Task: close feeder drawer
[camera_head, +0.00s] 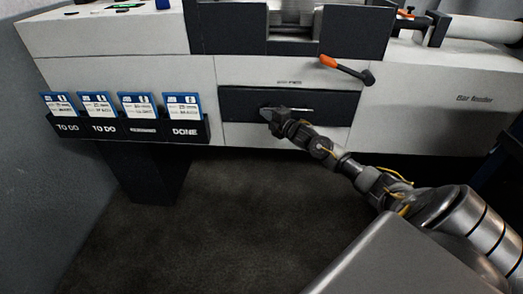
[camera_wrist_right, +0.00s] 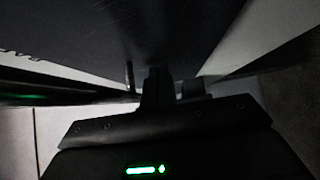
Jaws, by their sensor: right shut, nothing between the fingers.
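The feeder drawer (camera_head: 297,98) is the wide dark front panel in the white machine, at the centre of the head view. A thin light handle bar shows on its front. How far the drawer stands out from the machine is hard to tell; its front looks nearly flush. My right gripper (camera_head: 266,113) is shut and empty, with its tip in front of the drawer's left half, left of the handle. The wrist view shows the shut fingers (camera_wrist_right: 170,84) close to a dark surface; contact cannot be told. My left gripper is not in view.
An orange-tipped lever (camera_head: 346,69) sticks out above the drawer's right end. A card rack (camera_head: 157,131) with several blue-and-white cards hangs left of the drawer. The bar feeder housing (camera_head: 455,104) is at the right. The floor below is clear beside a dark pedestal (camera_head: 150,172).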

